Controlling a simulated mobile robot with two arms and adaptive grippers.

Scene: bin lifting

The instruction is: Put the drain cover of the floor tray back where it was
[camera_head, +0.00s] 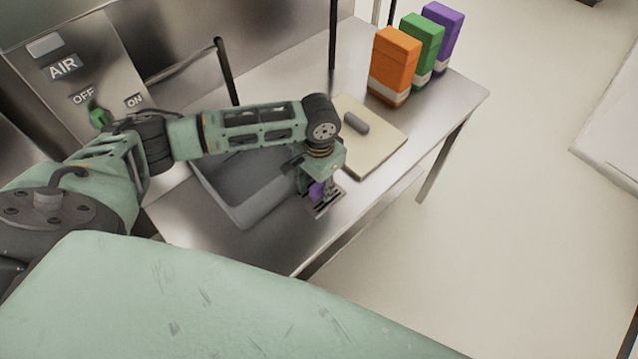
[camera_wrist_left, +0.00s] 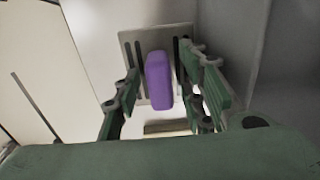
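The drain cover is a small grey slotted plate (camera_head: 325,208) with a purple block-shaped handle (camera_head: 316,190). It appears to lie on the steel table, right of the grey tray (camera_head: 245,215) and near the table's front edge. My left gripper (camera_head: 323,192) is over it, pointing down. In the left wrist view, the slotted plate (camera_wrist_left: 139,45) and purple handle (camera_wrist_left: 158,80) show between the fingers of my left gripper (camera_wrist_left: 160,68). The fingers are apart, with a gap on each side of the handle. My left arm hides part of the tray's inside. My right gripper is not in view.
A cream board (camera_head: 378,150) with a grey handle (camera_head: 356,123) lies behind the gripper on the steel table (camera_head: 215,245). Orange (camera_head: 394,65), green (camera_head: 424,45) and purple (camera_head: 443,32) boxes stand at the far right corner. A panel marked AIR (camera_head: 62,66) stands left.

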